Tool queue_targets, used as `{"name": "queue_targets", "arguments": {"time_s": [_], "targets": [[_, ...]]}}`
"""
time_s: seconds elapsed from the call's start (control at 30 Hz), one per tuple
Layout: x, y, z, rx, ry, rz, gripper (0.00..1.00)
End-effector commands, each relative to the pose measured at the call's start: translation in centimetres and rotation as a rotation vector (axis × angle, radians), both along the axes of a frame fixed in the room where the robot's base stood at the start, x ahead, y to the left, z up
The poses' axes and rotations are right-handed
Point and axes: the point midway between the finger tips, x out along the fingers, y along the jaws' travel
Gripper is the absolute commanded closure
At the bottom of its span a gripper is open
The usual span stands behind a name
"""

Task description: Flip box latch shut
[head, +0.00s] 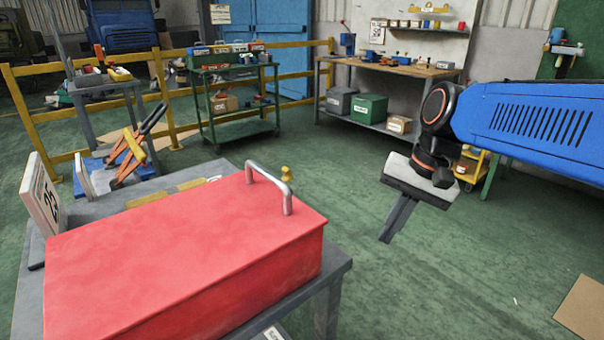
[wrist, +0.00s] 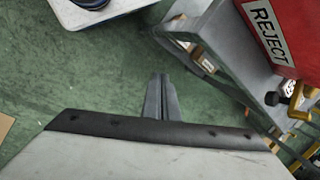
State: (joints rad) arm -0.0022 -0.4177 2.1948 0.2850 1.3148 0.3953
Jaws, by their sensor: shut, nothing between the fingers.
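The red box (head: 180,235) with a silver handle (head: 270,185) on its lid sits on a grey table (head: 338,272) at left in the head view. The lid looks down flat. A small yellow part (head: 286,173) shows at the box's far edge, behind the handle; it may be the latch. In the wrist view the box's red side (wrist: 295,22) bears a REJECT label, with a yellow and black part (wrist: 298,98) below it. The latch's exact position is unclear. My gripper (head: 386,238) is shut and empty, pointing down over the floor right of the table, apart from the box.
A sign board (head: 45,197) stands at the table's left edge. A green cart (head: 240,130), yellow rails (head: 90,108) and a workbench (head: 400,68) stand behind. A cardboard piece (head: 585,310) lies on the floor at right. The floor around my gripper is clear.

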Motion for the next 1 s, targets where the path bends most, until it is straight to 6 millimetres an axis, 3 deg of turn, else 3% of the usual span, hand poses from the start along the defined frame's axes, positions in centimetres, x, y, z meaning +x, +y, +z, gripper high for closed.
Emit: {"name": "queue_targets", "arguments": {"time_s": [0.3,0.63,0.8,1.0], "targets": [[7.2,4.3,4.2,0.172,0.294,-0.183,1.00],[14.6,7.8,7.6,0.293,0.606,-0.320,1.00],[17.1,8.7,8.5,0.322,0.717,-0.354,1.00],[18.3,9.1,8.9,0.334,0.769,-0.368,1.00]]}}
